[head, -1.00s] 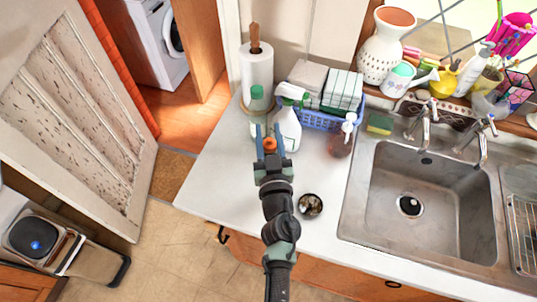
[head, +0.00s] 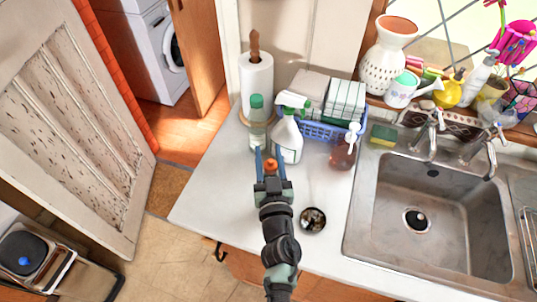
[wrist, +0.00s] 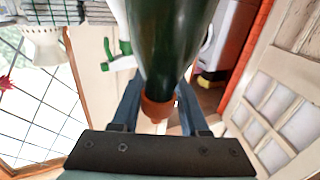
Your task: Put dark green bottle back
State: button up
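The dark green bottle (wrist: 172,35) fills the middle of the wrist view, which looks upside down. Its orange-brown cap (wrist: 157,107) lies between the two blue fingers. In the head view only the orange cap (head: 270,165) clearly shows; the body is hidden behind my gripper. My gripper (head: 270,160) is shut on the bottle near its neck, over the counter (head: 225,195). A clear green bottle with a green cap (head: 256,130) stands just beyond. Whether the dark bottle's base touches the counter is hidden.
The white spray bottle (head: 288,140) is close beyond, on the right. A blue basket (head: 318,131) and reddish soap bottle (head: 343,153) stand further right. A paper towel roll (head: 256,78) is at the back.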

jog(key=o, duration=0.3)
jog(key=s+d+p, duration=0.1)
jog(key=s+p, duration=0.1)
jog(key=s, duration=1)
jog(key=w+d+r+m+t+h, duration=0.1)
jog(key=w+d+r+t+h, duration=0.15)
jog(key=r, duration=0.75)
jog(key=w+d+r+m+t+h, duration=0.1)
jog(key=w+d+r, duration=0.15)
jog(key=r, duration=0.75)
jog(key=w+d+r+m+t+h, duration=0.1)
jog(key=w+r+t+h, duration=0.15)
jog(key=r, duration=0.75)
jog(key=s+a+r+t+y, duration=0.1)
jog(key=s+r, duration=0.3)
jog(key=r, duration=0.6)
jog(key=s+a+r+n+t+y, duration=0.1)
jog(key=s+a+r, duration=0.2)
jog(key=r, duration=0.6)
jog(key=s+a+r+t+y, duration=0.1)
jog(key=s+r, duration=0.4)
jog(key=r, duration=0.5)
jog(key=shift+a+r+n, duration=0.3)
jog(key=shift+a, duration=0.3)
